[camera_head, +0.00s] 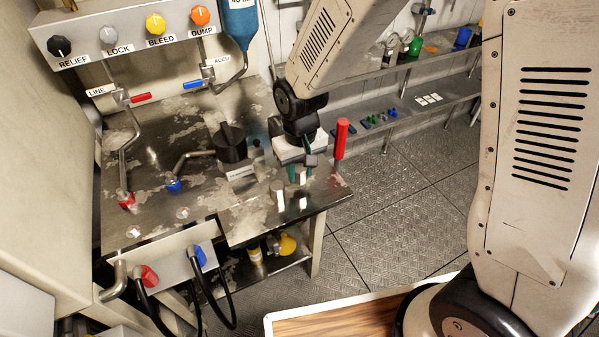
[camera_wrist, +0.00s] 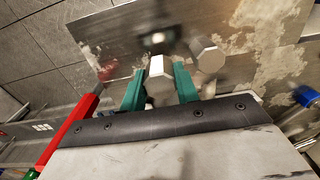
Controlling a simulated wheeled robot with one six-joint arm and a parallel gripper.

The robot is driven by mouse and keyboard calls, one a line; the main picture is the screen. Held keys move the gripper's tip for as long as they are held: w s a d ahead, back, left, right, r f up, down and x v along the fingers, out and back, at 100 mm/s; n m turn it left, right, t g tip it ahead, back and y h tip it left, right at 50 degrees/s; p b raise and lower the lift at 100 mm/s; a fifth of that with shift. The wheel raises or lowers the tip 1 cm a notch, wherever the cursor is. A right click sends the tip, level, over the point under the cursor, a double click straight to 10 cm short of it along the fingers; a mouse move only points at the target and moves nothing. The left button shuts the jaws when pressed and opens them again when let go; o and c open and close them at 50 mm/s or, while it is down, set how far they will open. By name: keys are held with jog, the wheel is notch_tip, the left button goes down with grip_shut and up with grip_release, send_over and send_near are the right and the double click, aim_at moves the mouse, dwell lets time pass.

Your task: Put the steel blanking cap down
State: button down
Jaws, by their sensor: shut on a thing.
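My gripper (camera_head: 301,174) is over the front right part of the steel bench (camera_head: 250,225). Its two teal fingers are shut on a steel blanking cap (camera_head: 301,175). In the wrist view, this cap (camera_wrist: 159,78) sits between the fingertips (camera_wrist: 160,84). It appears slightly above the bench top, but the exact gap is hard to tell. A second steel piece (camera_head: 277,193) stands upright on the bench just left of the held cap. It also shows in the wrist view (camera_wrist: 208,58), right of the fingers.
A red-handled tool (camera_head: 341,140) stands upright at the bench's right edge, close to my gripper. A black knob (camera_head: 231,143) rises from the bench to the left. A valve panel (camera_head: 125,35) stands behind. Bare bench lies in front of the fingers.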

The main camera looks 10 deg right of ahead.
aim_at(300, 189)
jog(key=shift+s+f, duration=0.25)
jog(key=shift+f, duration=1.05)
jog(key=shift+f, duration=0.15)
jog(key=c, duration=1.3)
grip_release()
